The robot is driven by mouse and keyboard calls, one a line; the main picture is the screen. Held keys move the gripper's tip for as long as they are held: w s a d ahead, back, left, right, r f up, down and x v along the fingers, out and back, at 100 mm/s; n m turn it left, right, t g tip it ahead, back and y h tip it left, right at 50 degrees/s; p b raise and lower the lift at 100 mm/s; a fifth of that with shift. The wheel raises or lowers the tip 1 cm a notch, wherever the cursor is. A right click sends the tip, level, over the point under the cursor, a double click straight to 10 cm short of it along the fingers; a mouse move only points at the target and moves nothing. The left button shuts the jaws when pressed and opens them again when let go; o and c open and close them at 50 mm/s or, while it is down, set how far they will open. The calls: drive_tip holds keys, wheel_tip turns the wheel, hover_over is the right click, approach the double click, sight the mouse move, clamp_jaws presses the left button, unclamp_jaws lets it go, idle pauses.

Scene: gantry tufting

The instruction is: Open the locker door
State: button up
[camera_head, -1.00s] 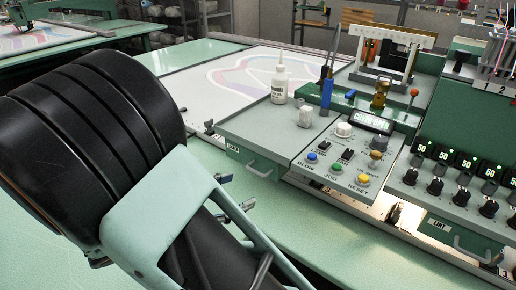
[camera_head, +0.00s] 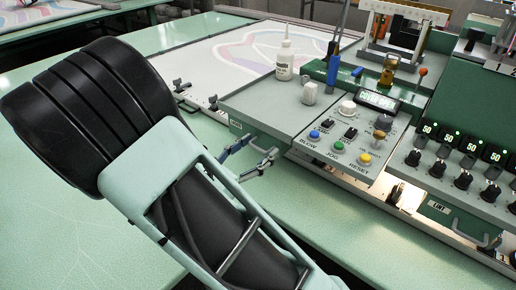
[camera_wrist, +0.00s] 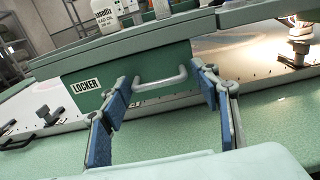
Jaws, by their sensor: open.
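The locker door (camera_wrist: 125,78) is a green panel with a white LOCKER label (camera_wrist: 87,86) and a pale bar handle (camera_wrist: 160,81). It sits shut under the grey console top, as far as I can see. My gripper (camera_wrist: 160,88) is open, its blue-padded fingers spread to the left and right of the handle and apart from it. There the gripper covers the handle.
The grey console (camera_head: 262,106) carries a white bottle (camera_head: 285,60), knobs and coloured buttons. Another handled unit (camera_head: 465,230) stands at the right. A lamp glows at the right in the wrist view.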

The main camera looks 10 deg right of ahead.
drive_tip(key=shift+w+d, duration=0.15)
drive_tip(key=shift+d, duration=0.1)
drive_tip(key=c, duration=1.4)
drive_tip(key=shift+c, duration=0.2)
drive_tip(key=shift+a, duration=0.15)
